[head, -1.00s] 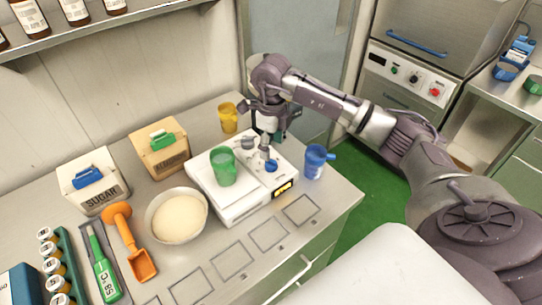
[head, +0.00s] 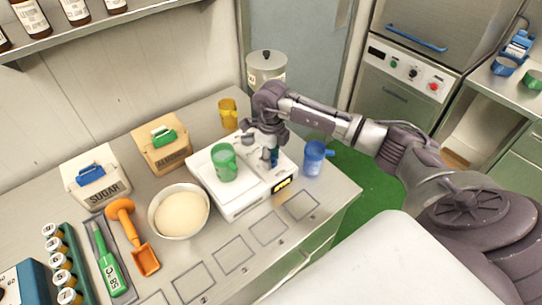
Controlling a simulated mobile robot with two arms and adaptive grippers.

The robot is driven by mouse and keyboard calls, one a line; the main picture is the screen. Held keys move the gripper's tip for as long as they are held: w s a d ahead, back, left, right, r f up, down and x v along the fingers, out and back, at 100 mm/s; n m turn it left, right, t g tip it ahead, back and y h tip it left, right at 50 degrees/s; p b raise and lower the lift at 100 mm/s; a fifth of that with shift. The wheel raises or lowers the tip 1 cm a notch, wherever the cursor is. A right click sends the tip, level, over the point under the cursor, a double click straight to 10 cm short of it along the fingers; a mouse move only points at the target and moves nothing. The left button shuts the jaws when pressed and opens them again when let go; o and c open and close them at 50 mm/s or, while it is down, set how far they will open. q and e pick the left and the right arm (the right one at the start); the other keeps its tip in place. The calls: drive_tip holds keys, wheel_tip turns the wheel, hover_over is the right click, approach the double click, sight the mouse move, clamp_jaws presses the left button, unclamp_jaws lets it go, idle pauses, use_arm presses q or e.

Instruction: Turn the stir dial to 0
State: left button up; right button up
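A white bench device (head: 236,204) stands on the steel counter with a green cup (head: 223,163) on its top and a small lit amber display (head: 281,186) on its front. My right gripper (head: 271,161) points down over the right part of the device's top, behind the display. The blue dial there is now hidden by the gripper; a small dark blue-teal patch shows at the fingers, and I cannot tell whether it is dial or gripper. Finger opening and contact are too small to make out. My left gripper is not in view.
A blue cup (head: 315,159) stands close at the device's right and a yellow cup (head: 228,113) behind it. A bowl of pale powder (head: 154,219), orange scoop (head: 145,260) and sugar box (head: 97,187) are left. The front counter with outlined squares is clear.

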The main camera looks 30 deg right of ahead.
drive_tip(key=c, duration=0.3)
drive_tip(key=shift+f+n+b, duration=0.15)
drive_tip(key=shift+n+b, duration=0.55)
drive_tip(key=shift+b, duration=0.35)
drive_tip(key=shift+c, duration=0.2)
drive_tip(key=n+b, duration=0.4)
drive_tip(key=shift+w, duration=0.1)
drive_tip(key=shift+n+b, duration=1.7)
drive_tip(key=shift+n, duration=0.1)
drive_tip(key=shift+r, duration=0.2)
drive_tip(key=o, duration=1.1)
drive_tip(key=shift+o, duration=0.2)
